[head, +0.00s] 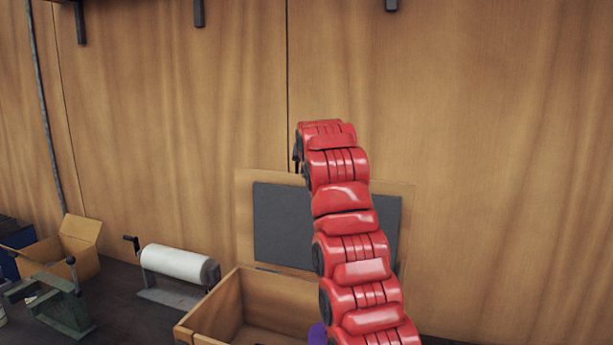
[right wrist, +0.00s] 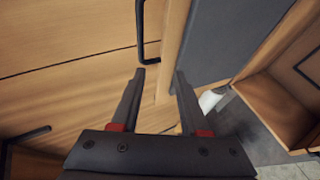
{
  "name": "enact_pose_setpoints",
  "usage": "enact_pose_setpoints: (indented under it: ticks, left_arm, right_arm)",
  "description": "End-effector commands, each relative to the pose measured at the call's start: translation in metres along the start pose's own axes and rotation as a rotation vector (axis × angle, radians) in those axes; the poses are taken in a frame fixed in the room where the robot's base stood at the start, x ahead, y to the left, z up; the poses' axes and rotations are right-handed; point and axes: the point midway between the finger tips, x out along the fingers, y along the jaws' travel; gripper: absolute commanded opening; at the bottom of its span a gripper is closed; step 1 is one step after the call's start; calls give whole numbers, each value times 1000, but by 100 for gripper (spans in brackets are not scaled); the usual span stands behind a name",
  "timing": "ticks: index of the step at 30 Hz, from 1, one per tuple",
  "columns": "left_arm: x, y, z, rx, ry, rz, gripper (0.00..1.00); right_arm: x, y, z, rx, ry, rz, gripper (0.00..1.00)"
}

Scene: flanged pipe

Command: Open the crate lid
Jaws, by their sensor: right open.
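In the head view the wooden crate (head: 285,296) stands on the worktop, and its lid (head: 265,225), wood-edged with a grey inner panel, stands upright at the back, near the wall. My red right arm crosses in front and hides much of the lid; its gripper is mostly hidden there. In the right wrist view my right gripper (right wrist: 159,73) is open, with the lid's wooden edge (right wrist: 175,45) showing near its fingertips; I cannot tell whether they touch. A black handle (right wrist: 140,30) shows beside that edge. My left gripper is not in view.
A white roll on a stand (head: 178,265) is left of the crate. A green tool (head: 62,305) and an open cardboard box (head: 70,245) are farther left. A purple thing (head: 318,334) shows partly beside my arm. A wooden wall closes the back.

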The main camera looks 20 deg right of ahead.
Motion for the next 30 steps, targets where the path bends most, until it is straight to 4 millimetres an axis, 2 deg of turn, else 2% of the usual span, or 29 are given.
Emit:
enact_pose_setpoints:
  ticks: [1, 6, 12, 15, 21, 29, 30]
  left_arm:
    - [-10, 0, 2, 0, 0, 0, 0]
    - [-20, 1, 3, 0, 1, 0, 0]
    - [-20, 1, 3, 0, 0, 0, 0]
    - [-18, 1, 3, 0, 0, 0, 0]
    - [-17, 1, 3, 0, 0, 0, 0]
    - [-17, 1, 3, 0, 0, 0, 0]
    - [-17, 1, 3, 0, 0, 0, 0]
  right_arm:
    - [-9, -3, 2, 1, 1, 8, 45]
    - [-52, -1, 1, 2, 2, 10, 45]
    - [-99, 2, 1, 2, 1, 5, 45]
    - [-116, 2, 0, 1, 1, 6, 45]
    - [-133, 1, 0, 1, 1, 4, 45]
    - [-134, 0, 1, 1, 0, 1, 45]
    - [-134, 0, 1, 2, 0, 1, 41]
